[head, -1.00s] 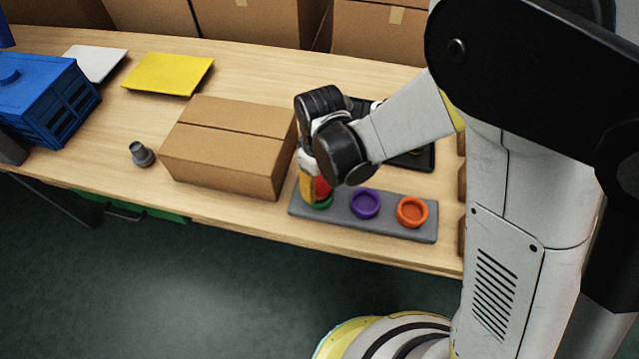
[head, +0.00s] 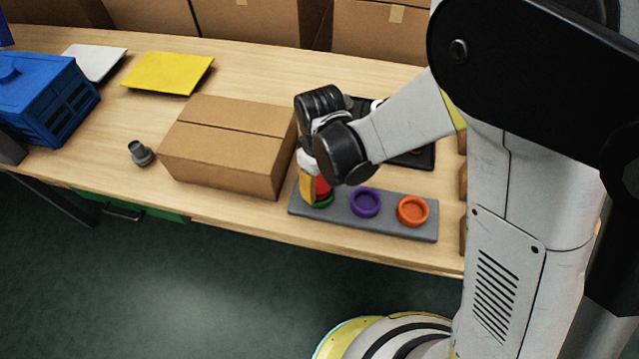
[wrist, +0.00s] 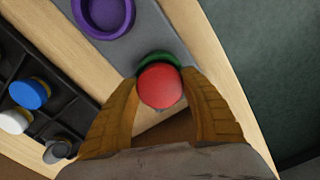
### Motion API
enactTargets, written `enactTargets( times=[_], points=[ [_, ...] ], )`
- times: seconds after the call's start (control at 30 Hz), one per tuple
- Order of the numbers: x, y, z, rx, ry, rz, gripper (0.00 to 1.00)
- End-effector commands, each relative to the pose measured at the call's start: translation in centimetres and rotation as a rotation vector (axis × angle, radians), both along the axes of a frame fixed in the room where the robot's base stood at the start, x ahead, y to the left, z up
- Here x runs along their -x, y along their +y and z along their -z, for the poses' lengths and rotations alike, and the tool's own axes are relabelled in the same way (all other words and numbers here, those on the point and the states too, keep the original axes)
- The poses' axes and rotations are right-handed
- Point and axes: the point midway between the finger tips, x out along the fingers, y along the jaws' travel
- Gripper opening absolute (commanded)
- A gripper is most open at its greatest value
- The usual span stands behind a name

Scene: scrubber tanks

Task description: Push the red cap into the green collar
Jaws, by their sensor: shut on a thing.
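The red cap (wrist: 160,86) is between the two yellow-brown fingers of my gripper (wrist: 158,90) in the wrist view. It also shows as a red patch beside a finger in the head view (head: 323,187). The green collar (wrist: 158,58) shows only as an arc past the cap; in the head view its rim (head: 322,203) shows just below the cap. My gripper (head: 314,192) points down over the collar and is shut on the cap. Whether the cap is inside the collar or just above it, I cannot tell, as the cap and fingers hide most of the collar.
The grey strip (head: 388,226) also bears a purple collar (head: 366,203) and an orange collar (head: 412,211). A cardboard box (head: 225,150) stands close left of my gripper. A black tray (wrist: 60,108) holds a blue cap (wrist: 30,93) and a white cap (wrist: 14,121).

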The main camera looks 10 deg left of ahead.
Motion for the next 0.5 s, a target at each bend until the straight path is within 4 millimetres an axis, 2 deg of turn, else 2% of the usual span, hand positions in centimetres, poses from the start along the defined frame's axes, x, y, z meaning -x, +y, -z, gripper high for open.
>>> enactTargets(
  times=[0.5],
  points=[
    [-0.01, 0.01, 0.60, 0.000, 0.000, 0.000, 0.30]
  ],
)
